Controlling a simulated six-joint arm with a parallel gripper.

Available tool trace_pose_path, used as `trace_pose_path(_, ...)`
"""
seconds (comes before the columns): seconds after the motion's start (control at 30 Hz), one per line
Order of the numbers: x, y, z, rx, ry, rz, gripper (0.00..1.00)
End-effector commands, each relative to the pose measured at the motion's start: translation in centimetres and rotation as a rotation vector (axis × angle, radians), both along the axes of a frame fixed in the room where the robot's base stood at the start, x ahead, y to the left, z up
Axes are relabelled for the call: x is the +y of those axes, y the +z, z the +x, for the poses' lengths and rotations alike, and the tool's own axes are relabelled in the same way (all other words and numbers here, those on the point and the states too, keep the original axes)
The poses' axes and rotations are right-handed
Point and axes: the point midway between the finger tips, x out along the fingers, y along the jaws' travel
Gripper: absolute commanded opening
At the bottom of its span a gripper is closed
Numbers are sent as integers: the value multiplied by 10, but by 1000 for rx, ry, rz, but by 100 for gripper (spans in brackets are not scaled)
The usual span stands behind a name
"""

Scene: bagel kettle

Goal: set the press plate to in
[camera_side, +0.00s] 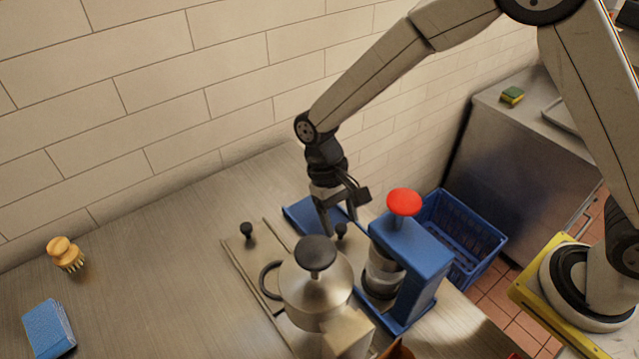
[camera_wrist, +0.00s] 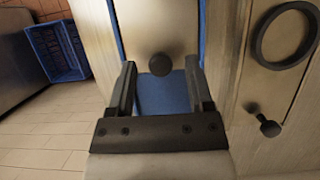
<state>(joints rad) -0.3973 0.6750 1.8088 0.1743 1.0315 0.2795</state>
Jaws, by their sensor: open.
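The press plate (camera_wrist: 155,30) is a flat metal plate with a round black knob (camera_wrist: 160,64), lying in a blue track in the wrist view. The blue base (camera_wrist: 162,98) shows bare beyond the plate's knob end. The knob also shows in the side view (camera_side: 341,230), behind the kettle. My gripper (camera_side: 338,223) is open and points down over the knob. In the wrist view, my gripper's fingers (camera_wrist: 160,82) stand on either side near the knob, with gaps. I cannot tell whether the fingertips are down at the knob's height. The blue press (camera_side: 410,250) has a red top knob (camera_side: 404,202).
A metal kettle (camera_side: 315,285) with a black lid knob and ring handle stands close beside the plate. Another black knob (camera_side: 247,230) stands left. A blue crate (camera_side: 460,235) is at right. A brush (camera_side: 66,254) and blue sponge (camera_side: 48,328) lie far left; the counter between is clear.

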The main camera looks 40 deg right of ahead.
Motion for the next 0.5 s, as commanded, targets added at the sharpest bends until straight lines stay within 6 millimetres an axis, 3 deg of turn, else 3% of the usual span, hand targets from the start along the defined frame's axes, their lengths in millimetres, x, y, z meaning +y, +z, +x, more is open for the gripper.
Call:
trace_pose_path(0.3, 0, 38, 16, -1, 0, 0, 66)
trace_pose_path(0.5, 0, 49, 20, 0, 0, -1, 66)
